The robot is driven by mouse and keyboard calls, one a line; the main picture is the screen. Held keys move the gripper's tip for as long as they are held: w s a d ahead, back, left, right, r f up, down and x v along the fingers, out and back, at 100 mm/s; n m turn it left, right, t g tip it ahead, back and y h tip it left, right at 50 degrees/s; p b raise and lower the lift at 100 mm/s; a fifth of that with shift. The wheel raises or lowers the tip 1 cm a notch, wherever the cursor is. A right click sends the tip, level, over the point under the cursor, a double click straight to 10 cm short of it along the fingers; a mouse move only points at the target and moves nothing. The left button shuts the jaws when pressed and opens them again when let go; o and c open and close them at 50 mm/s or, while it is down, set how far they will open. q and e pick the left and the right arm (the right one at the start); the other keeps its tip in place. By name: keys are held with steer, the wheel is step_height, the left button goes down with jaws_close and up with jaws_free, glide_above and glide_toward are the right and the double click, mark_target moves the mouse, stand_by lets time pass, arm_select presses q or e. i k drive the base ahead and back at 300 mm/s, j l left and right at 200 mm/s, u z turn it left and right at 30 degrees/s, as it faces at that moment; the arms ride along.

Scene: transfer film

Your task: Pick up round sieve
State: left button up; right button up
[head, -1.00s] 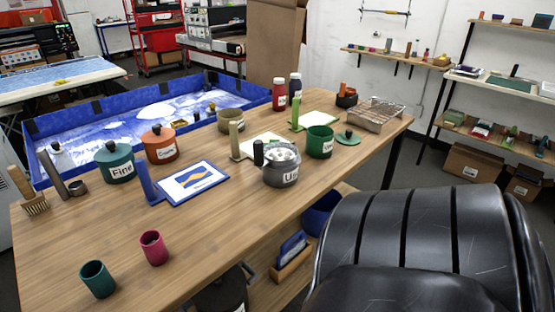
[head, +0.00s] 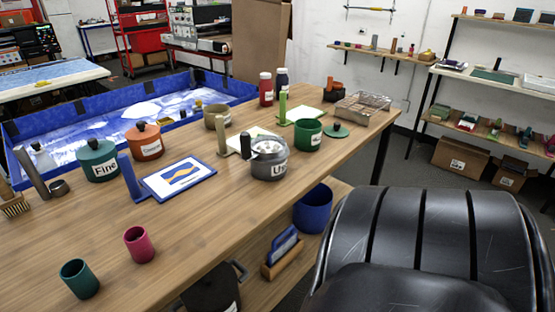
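I cannot tell for sure which thing is the round sieve. An open, round, tan-olive vessel (head: 212,121) stands on the far side of the wooden table (head: 180,235); whether it has a mesh is too small to see. A round grey pot (head: 270,168) with a light top and a partly hidden label stands nearer the table's right edge. On the lower shelf, a round blue container (head: 313,212) is partly covered by the tabletop. Neither of my grippers is in view.
Lidded pots (head: 99,163), a blue-framed picture (head: 178,181), green (head: 79,281) and pink (head: 139,246) cups and a wire rack (head: 363,106) stand on the table. A blue-walled basin (head: 110,105) lies behind. A black padded thing (head: 420,250) fills the lower right.

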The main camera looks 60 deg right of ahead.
mark_target(265, 148)
steer(key=z, duration=1.5)
steer(key=k, duration=0.05)
